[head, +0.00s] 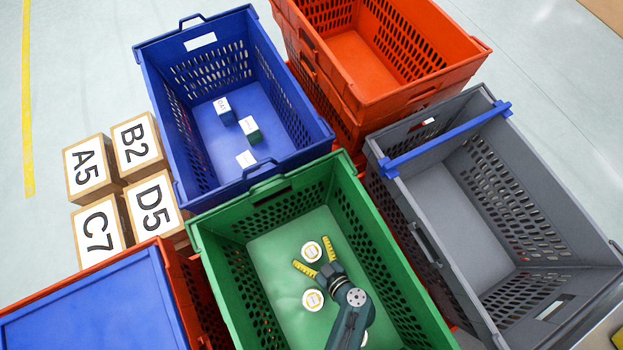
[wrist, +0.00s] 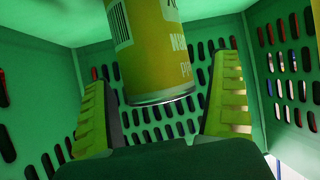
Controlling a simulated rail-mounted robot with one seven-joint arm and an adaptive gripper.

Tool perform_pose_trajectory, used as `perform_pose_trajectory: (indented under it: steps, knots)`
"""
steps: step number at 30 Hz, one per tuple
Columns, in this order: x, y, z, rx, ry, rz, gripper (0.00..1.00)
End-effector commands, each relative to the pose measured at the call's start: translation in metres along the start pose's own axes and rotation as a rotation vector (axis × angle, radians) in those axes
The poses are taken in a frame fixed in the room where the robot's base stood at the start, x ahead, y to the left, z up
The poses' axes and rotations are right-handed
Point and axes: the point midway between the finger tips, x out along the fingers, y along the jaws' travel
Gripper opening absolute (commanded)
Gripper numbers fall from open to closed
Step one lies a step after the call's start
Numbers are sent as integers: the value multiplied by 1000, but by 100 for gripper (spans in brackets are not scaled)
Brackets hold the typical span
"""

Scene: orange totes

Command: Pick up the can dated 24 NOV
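A can (head: 311,251) with a white top stands in the green tote (head: 380,225), at my gripper (head: 317,259). A second can (head: 313,299) is nearer, beside my arm, and part of a third (head: 364,338) shows at the lower edge. My gripper is open, with its yellow fingers spread. In the wrist view, a yellow can (wrist: 150,50) with a barcode and cut-off lettering is ahead, between the lines of my two fingers (wrist: 160,115), with gaps on both sides. No date is readable on any can.
The green tote's perforated walls surround my gripper. A blue tote (head: 318,130) with several small boxes is behind. A grey tote (head: 400,215) with a blue bar stands right, stacked orange totes (head: 350,95) behind, and lettered boxes (head: 90,170) left.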

Motion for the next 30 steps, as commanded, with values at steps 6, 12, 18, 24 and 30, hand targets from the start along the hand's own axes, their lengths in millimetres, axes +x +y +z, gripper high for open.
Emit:
perform_pose_trajectory:
  steps: [6, 12, 18, 24, 30]
  knots:
    - [0, 0, 0, -1, 0, 0, 50]
    - [0, 1, -1, -2, 2, 1, 22]
    - [-2, 1, -5, -3, 2, 1, 22]
    - [-23, 0, -42, -5, 3, 1, 22]
    - [-43, 0, -79, -5, 2, 0, 22]
